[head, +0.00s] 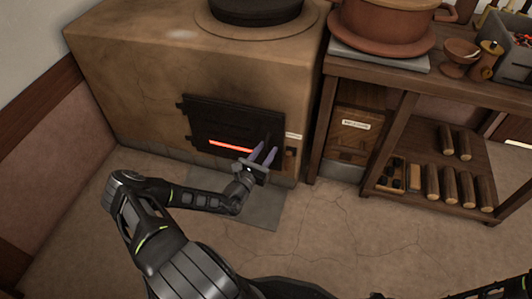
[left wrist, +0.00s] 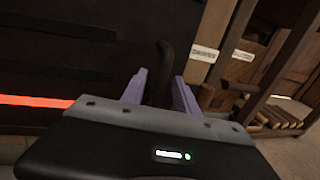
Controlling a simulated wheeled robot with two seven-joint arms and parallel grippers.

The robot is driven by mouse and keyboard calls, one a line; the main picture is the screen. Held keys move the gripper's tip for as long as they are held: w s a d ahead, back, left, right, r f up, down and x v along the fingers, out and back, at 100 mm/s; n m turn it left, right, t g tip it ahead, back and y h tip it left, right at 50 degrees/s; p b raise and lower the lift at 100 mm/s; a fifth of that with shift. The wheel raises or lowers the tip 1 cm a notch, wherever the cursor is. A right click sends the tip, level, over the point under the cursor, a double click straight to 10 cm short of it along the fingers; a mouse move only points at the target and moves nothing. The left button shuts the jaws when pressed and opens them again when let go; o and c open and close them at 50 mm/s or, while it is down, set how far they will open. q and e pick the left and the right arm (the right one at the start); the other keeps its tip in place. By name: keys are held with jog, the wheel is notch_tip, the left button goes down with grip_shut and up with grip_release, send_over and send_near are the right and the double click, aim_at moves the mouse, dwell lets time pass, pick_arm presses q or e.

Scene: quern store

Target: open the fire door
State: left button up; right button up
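The fire door (head: 220,115) is a dark iron panel in the front of the clay stove, with a glowing red slot low on it. It looks closed. It fills the left of the left wrist view (left wrist: 60,75). A dark upright handle (left wrist: 164,70) stands at the door's right side. My left gripper (head: 266,152) is in front of the door's right part. Its two purple fingers (left wrist: 160,90) are apart, one on each side of the handle's lower part. I cannot tell whether they touch it. My right gripper is not in view.
The clay stove (head: 130,70) carries a dark round pot (head: 255,8). To the right, a wooden bench (head: 400,85) holds a clay pot (head: 385,25) above and several logs (head: 450,185) on its lower shelf. A grey plate (head: 250,208) lies on the floor before the stove. The floor in front is clear.

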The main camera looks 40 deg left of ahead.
pick_arm(q)
grip_shut()
dwell(0.4)
dwell(1.1)
